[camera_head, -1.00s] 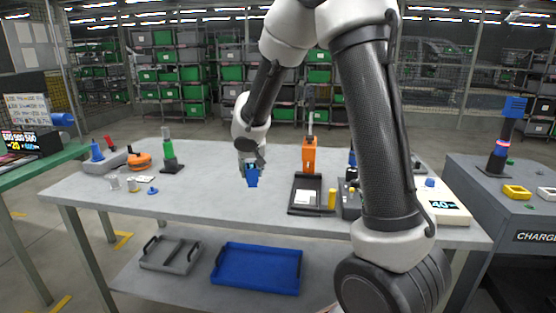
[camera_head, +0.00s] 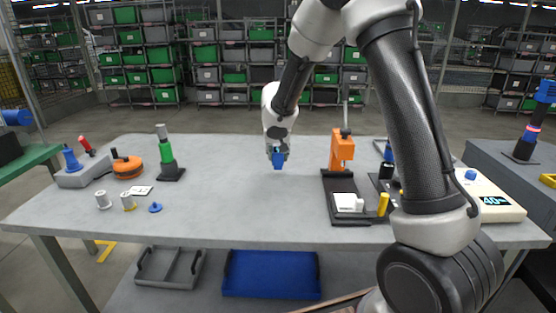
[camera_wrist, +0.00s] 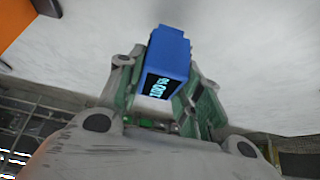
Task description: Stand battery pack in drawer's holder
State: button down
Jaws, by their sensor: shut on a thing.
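The blue battery pack (camera_head: 277,160) is held in my gripper (camera_head: 278,149) above the grey workbench (camera_head: 255,205). In the wrist view the battery pack (camera_wrist: 168,62) sits between the greenish fingers of my gripper (camera_wrist: 160,88); a dark face with pale cyan lettering shows on it. The fingers are closed on its sides, and it extends beyond them. I cannot make out a drawer or its holder in these views.
An orange press-like stand (camera_head: 341,152) on a dark base is right of my gripper. A blue tray (camera_head: 271,275) lies on the lower shelf. The bench's middle is clear.

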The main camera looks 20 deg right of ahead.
aim_at(278, 159)
jog(key=shift+a+f, duration=0.1)
jog(key=shift+f, duration=1.25)
jog(key=c, duration=1.4)
grip_release()
jog(key=shift+f, duration=0.2)
jog(key=o, duration=0.4)
jog(key=shift+o, duration=0.2)
jog(key=shift+r, duration=0.15)
